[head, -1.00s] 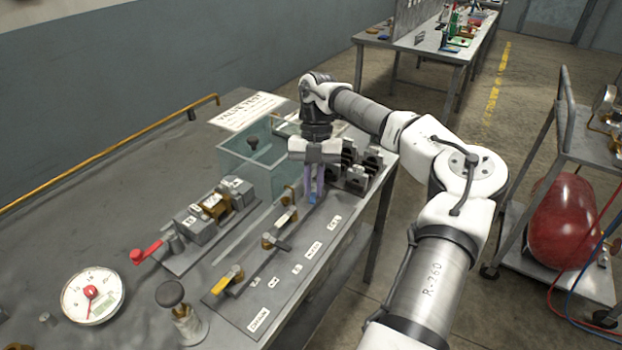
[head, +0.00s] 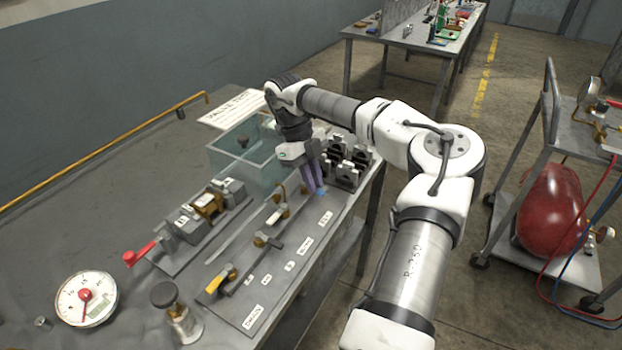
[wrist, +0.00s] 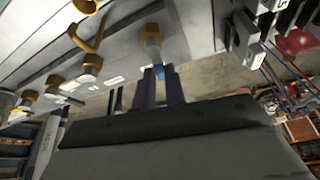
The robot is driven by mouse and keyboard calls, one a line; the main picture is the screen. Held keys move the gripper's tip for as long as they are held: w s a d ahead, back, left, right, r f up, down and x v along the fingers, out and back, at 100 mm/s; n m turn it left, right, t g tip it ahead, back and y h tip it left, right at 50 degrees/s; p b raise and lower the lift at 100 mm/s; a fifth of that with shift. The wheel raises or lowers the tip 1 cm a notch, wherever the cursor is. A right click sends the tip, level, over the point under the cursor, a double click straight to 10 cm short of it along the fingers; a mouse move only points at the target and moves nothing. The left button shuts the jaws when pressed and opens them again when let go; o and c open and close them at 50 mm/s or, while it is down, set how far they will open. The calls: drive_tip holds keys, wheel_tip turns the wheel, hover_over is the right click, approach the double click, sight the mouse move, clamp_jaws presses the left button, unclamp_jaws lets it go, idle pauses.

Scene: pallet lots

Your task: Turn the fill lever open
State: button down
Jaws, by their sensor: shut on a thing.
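A row of small valve levers sits on a grey panel (head: 272,268) on the bench, each beside a white label. The far-end lever (head: 323,190), with a blue handle, is the one at my gripper (head: 316,188); its label (head: 326,218) is too small to read surely. My gripper is shut on this blue handle, its purple fingers tilted. In the wrist view, the blue tip (wrist: 158,73) shows between the fingers, with a brass valve body (wrist: 151,36) behind it.
A clear tank (head: 238,165) stands left of my gripper, and dark slotted blocks (head: 348,165) stand close on its right. A red-handled valve assembly (head: 140,254), a round gauge (head: 86,299) and a black-knobbed plunger (head: 165,295) are farther left and nearer.

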drive_tip(key=shift+w+d+r+n+t, duration=0.1)
drive_tip(key=shift+w+n+t, duration=0.1)
drive_tip(key=shift+n, duration=0.35)
drive_tip(key=shift+w+n+t, duration=0.1)
drive_tip(key=shift+n+t, duration=0.1)
drive_tip(key=shift+n, duration=0.35)
drive_tip(key=shift+h, duration=0.3)
drive_tip(key=c, duration=1.7)
unclamp_jaws()
drive_tip(key=shift+c, duration=0.2)
drive_tip(key=b+v, duration=0.1)
drive_tip(key=v, duration=1.2)
drive_tip(key=shift+r+b, duration=0.35)
drive_tip(key=shift+b, duration=0.05)
drive_tip(key=shift+r, duration=0.1)
